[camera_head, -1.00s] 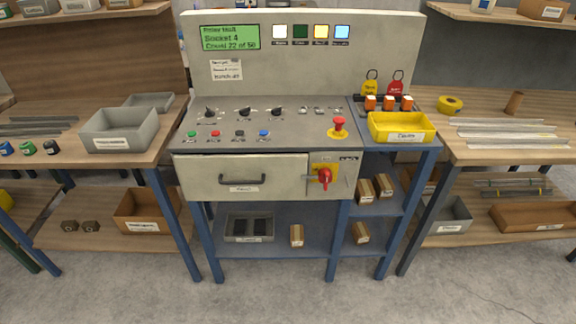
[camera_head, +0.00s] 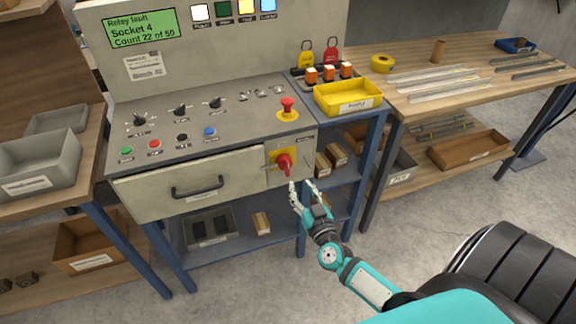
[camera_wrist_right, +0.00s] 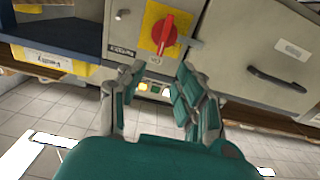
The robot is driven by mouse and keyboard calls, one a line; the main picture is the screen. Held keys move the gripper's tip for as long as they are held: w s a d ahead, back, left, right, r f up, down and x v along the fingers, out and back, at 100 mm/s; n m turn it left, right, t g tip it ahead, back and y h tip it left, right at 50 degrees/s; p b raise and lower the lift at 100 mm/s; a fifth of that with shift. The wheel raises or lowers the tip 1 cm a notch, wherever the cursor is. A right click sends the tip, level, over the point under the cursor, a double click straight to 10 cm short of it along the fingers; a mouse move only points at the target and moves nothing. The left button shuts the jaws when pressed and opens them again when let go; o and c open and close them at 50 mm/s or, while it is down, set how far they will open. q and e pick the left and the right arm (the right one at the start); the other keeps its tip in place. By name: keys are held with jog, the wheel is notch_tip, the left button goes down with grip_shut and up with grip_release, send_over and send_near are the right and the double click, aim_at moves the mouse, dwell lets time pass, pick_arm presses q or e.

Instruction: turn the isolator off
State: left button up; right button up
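The isolator is a red rotary handle (camera_head: 284,162) on a yellow plate (camera_head: 271,158), on the front panel of the bench to the right of the drawer. In the right wrist view the red handle (camera_wrist_right: 166,33) shows large on its yellow plate, beyond the fingers and apart from them. My right gripper (camera_head: 303,186) is open and empty, just below and to the right of the handle. Its two spread fingers also show in the right wrist view (camera_wrist_right: 158,80). My left gripper is not in view.
A drawer with a black handle (camera_head: 198,188) is left of the isolator. A red push button (camera_head: 287,105) stands on the panel above it. A yellow bin (camera_head: 348,97) sits at the right. The shelf below holds a grey tray (camera_head: 209,229) and boxes. Open floor lies in front.

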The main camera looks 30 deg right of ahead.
aim_at(288, 164)
jog(key=b+x, duration=0.1)
jog(key=x, duration=0.8)
jog(key=shift+w, duration=0.35)
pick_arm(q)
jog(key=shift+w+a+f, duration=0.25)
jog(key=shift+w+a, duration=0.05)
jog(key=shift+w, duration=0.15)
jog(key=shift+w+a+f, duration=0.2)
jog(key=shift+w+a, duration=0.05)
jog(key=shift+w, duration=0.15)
pick_arm(e)
jog(key=shift+w, duration=0.1)
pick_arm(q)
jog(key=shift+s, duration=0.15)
pick_arm(e)
jog(key=shift+c, duration=0.2)
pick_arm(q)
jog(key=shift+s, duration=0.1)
pick_arm(e)
grip_shut()
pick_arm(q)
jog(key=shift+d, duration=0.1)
